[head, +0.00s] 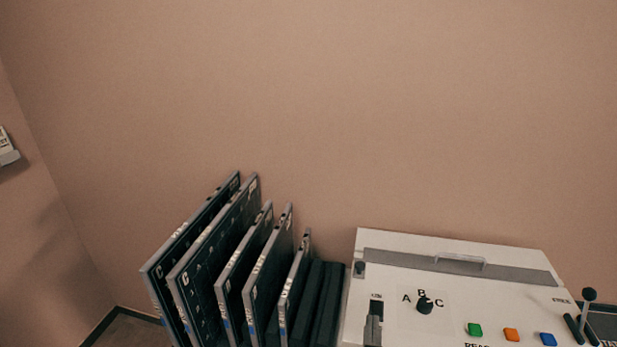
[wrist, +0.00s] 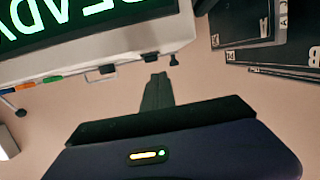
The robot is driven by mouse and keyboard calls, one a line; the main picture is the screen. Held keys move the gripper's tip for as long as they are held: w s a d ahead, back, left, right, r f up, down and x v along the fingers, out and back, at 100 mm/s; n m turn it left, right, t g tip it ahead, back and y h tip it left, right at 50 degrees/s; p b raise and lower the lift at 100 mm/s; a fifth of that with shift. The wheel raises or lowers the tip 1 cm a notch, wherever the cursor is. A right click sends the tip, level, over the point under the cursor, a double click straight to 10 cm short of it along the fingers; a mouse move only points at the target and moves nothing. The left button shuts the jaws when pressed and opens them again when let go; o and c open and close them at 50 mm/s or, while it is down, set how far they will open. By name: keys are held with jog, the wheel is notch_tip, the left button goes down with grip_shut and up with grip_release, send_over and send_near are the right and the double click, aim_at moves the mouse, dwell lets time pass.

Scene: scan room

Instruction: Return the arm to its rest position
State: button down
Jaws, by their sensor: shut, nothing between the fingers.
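My gripper (wrist: 157,80) shows in the wrist view, its dark fingers together and empty. It is apart from the things around it, with pinkish wall behind it. The wrist picture is turned over, so the lettering appears upside down. My arm and gripper do not show in the head view.
A white scanner console (head: 390,260) stands at the lower right, with an A-B-C knob (head: 424,304), coloured buttons and a ball-topped lever (head: 589,294). Its lit green display (wrist: 85,15) shows in the wrist view. Several dark cassettes (head: 215,265) stand left of it. The wall above is bare.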

jog(key=a+r+n, duration=0.1)
jog(key=w+a+r+n+t+y, duration=0.1)
jog(key=a, duration=0.1)
jog(key=shift+r+y, duration=0.2)
jog(key=shift+y, duration=0.1)
jog(key=s+d+y, duration=0.1)
jog(key=s+d, duration=0.2)
jog(key=s, duration=1.5)
jog(key=s+d+f+n+y, duration=0.1)
jog(key=s+d, duration=0.3)
jog(key=s, duration=1.4)
jog(key=shift+d+g+y, duration=0.2)
jog(key=shift+g+y, duration=0.2)
